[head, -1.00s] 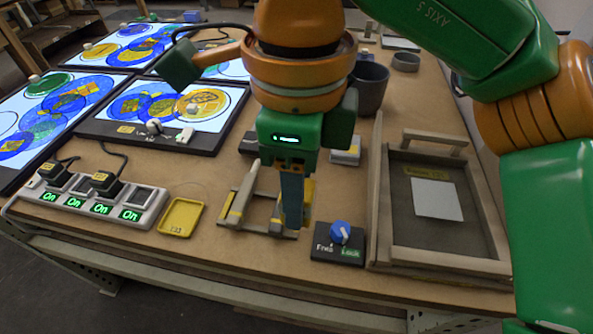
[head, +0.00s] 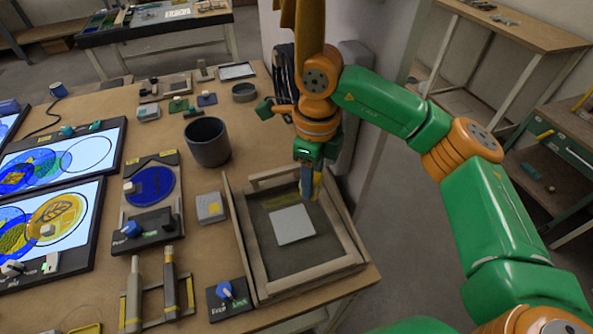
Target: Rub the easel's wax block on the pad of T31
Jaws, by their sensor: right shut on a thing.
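My right gripper (head: 311,198) is low over a wooden-framed tray (head: 255,262), near its far right side. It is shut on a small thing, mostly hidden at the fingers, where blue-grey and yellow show. A pale square pad (head: 291,225) lies flat on the tray's dark floor, just nearer than the fingertips. A yellow label lies behind the pad, partly hidden and not readable here. I cannot tell whether the held thing touches the tray floor; it looks beside the pad, not on it. I cannot surely pick out a wax block. My left gripper is not in view.
A rack (head: 151,324) holds two upright sticks. A blue-knobbed switch (head: 225,291) stands beside the tray. A dark cup (head: 207,141), a grey box (head: 209,207) and a blue disc on a stand (head: 152,187) are left of the tray. Lit panels (head: 64,231) fill the left.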

